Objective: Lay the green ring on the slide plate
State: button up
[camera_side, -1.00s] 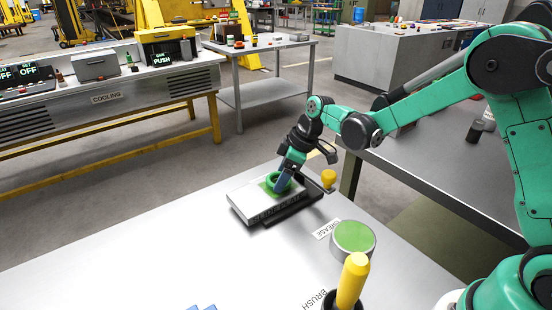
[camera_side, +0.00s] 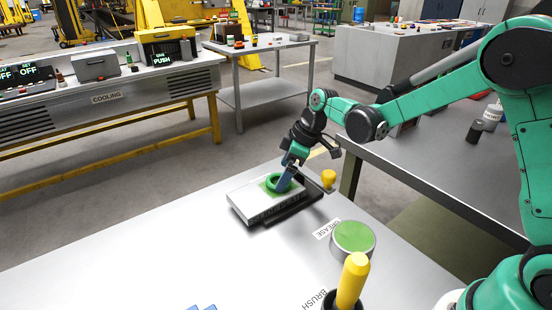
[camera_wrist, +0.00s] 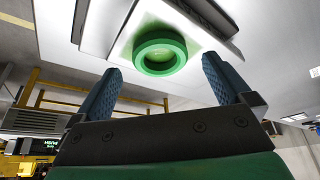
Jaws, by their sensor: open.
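The green ring (camera_wrist: 160,53) lies flat on the slide plate (camera_wrist: 122,45), on a green patch of its top, in the wrist view. The side view shows the ring (camera_side: 272,184) on the pale block-like slide plate (camera_side: 250,199) near the table's far edge. My gripper (camera_wrist: 158,88) is open, with its two blue fingers apart and the ring beyond the tips between them. In the side view my gripper (camera_side: 286,182) is close to the ring and covers part of its right side. I cannot tell whether a finger touches the ring.
A dark tray or rail (camera_side: 294,212) lies along the plate's right side. A yellow knob (camera_side: 328,178) stands behind it. A grease tin (camera_side: 352,238) and a yellow-handled brush (camera_side: 352,280) in a dark holder stand nearer the front. The table's left part is mostly clear.

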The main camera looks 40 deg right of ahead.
jog(key=v, duration=1)
jog(key=s+a+m+t+h, duration=0.1)
jog(key=s+m+t+h, duration=0.2)
jog(key=s+m, duration=0.6)
jog(key=s+t, duration=0.1)
jog(key=s, duration=0.2)
jog(key=shift+s+a+f, duration=0.2)
jog(key=shift+s+f, duration=0.1)
jog(key=shift+f, duration=0.1)
jog(key=shift+c, duration=0.2)
